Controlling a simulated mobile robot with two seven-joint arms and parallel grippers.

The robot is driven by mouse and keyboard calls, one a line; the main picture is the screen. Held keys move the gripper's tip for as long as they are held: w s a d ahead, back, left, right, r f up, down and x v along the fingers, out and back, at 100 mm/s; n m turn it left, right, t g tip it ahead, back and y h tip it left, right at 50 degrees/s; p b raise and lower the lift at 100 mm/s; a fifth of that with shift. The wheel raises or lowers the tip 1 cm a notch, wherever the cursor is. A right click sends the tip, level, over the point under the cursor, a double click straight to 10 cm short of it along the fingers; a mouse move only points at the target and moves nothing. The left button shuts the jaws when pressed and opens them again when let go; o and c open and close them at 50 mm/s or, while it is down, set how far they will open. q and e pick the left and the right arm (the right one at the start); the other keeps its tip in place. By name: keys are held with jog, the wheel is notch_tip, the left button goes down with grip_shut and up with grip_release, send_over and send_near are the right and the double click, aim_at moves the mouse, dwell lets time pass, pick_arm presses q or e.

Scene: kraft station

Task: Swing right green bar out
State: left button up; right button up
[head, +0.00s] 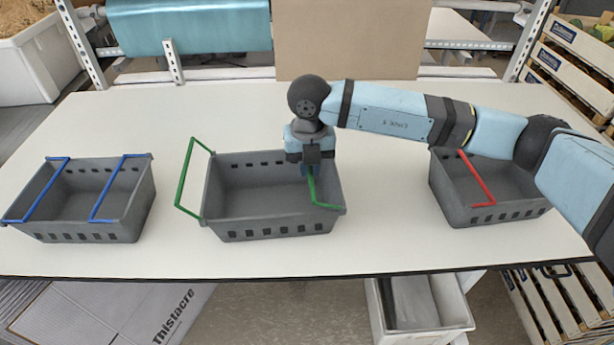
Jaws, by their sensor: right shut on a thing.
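The middle grey crate (270,221) stands on the white table and has two green bars. Its left green bar (181,180) is swung outward, beyond the crate's left wall. Its right green bar (314,190) lies inward over the crate's opening, near the right wall. My right gripper (308,171) points down at the far part of the right green bar and is shut on it. The fingertips are small and partly hidden by the gripper body. My left gripper is not in view.
A grey crate (74,230) with two blue bars stands at the left. Another grey crate (468,213) with a red bar stands at the right, partly behind my right arm. Bare white table (385,225) lies between the middle and right crates.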

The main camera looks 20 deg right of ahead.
jog(key=shift+d+r, duration=0.15)
jog(key=shift+r, duration=0.2)
jog(key=shift+d+r, duration=0.1)
jog(key=shift+r, duration=0.05)
jog(key=shift+s+d+r, duration=0.1)
jog(key=shift+d+r, duration=0.25)
jog(key=shift+r, duration=0.1)
jog(key=o, duration=0.4)
jog(key=shift+d, duration=0.1)
